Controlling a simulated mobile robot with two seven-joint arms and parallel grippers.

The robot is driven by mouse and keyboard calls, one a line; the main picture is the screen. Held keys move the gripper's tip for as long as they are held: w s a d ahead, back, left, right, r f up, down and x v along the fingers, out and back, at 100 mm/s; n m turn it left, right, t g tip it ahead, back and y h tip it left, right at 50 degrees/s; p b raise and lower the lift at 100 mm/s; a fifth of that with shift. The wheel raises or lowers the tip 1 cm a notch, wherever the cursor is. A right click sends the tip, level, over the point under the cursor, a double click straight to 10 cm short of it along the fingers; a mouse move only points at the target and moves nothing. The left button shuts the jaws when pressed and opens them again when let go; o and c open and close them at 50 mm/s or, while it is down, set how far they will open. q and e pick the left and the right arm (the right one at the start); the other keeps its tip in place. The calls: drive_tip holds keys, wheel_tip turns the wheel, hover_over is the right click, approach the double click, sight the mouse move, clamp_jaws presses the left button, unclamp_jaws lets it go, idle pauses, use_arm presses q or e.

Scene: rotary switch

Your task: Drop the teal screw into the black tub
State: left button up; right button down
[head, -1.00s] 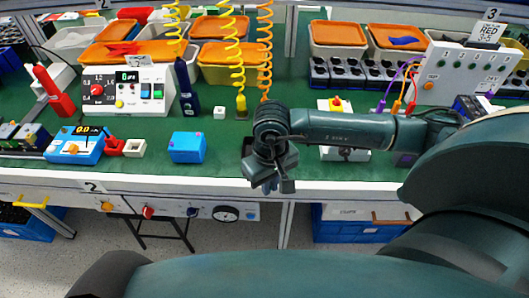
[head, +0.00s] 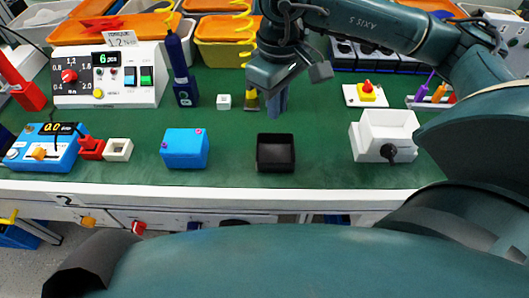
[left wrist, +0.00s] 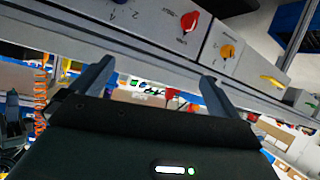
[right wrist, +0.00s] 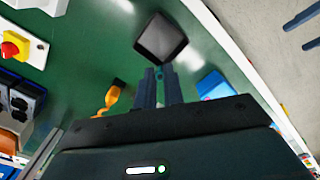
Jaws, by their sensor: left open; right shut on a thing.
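The black tub (head: 276,165) is a small square open box on the green bench, near its front edge. It also shows in the right wrist view (right wrist: 160,38), just beyond the fingertips. My right gripper (head: 277,104) is above the bench, behind the tub in the head view. In the right wrist view its fingers (right wrist: 161,82) are close together on the teal screw (right wrist: 160,72), of which only a small teal bit shows between the tips. The screw is hidden in the head view. My left gripper (left wrist: 155,80) is open and empty, before the bench's front panel.
A blue box (head: 185,149) stands left of the tub, and a white box with a black knob (head: 386,135) stands right. The bench around the tub is clear.

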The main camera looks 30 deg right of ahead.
drive_tip(key=shift+s+f+b, duration=0.2)
drive_tip(key=shift+f+b, duration=0.2)
drive_tip(key=shift+f, duration=0.75)
wheel_tip(320, 180, down, 10)
drive_tip(key=shift+w+r, duration=0.1)
drive_tip(key=shift+f+b, duration=0.2)
drive_tip(key=shift+b, duration=0.3)
drive_tip(key=c, duration=1.9)
unclamp_jaws()
use_arm(q)
drive_tip(key=shift+s+a+f+t, duration=0.15)
drive_tip(key=shift+a+f+t, duration=0.05)
drive_tip(key=shift+f+t, duration=0.1)
use_arm(e)
drive_tip(key=o, duration=0.4)
use_arm(q)
drive_tip(key=shift+r, duration=0.1)
use_arm(e)
drive_tip(key=shift+r, duration=0.15)
